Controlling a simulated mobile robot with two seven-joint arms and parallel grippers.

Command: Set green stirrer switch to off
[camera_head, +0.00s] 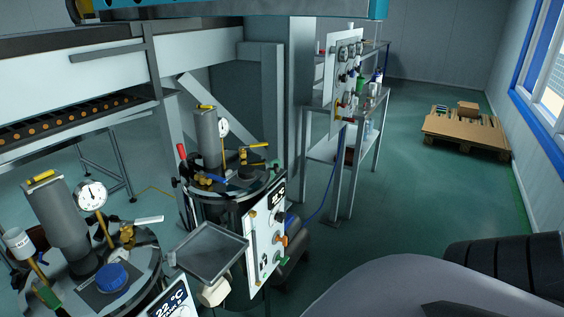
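A white control panel (265,242) is mounted on the front of the middle vessel and is seen at a steep angle. It carries a small display at the top, a black knob (281,216), an orange knob (283,240) and a small green part (277,259). The green part looks like the green stirrer switch, but its label and setting are too small to read. Neither of my grippers shows in this view, and nothing is seen touching the panel.
A grey tray (208,251) sticks out left of the panel. Another vessel (65,215) with a gauge stands at left front. A second panel (345,70) stands behind, by a metal shelf (335,150). A pallet (467,130) lies at the far right. Open floor lies between.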

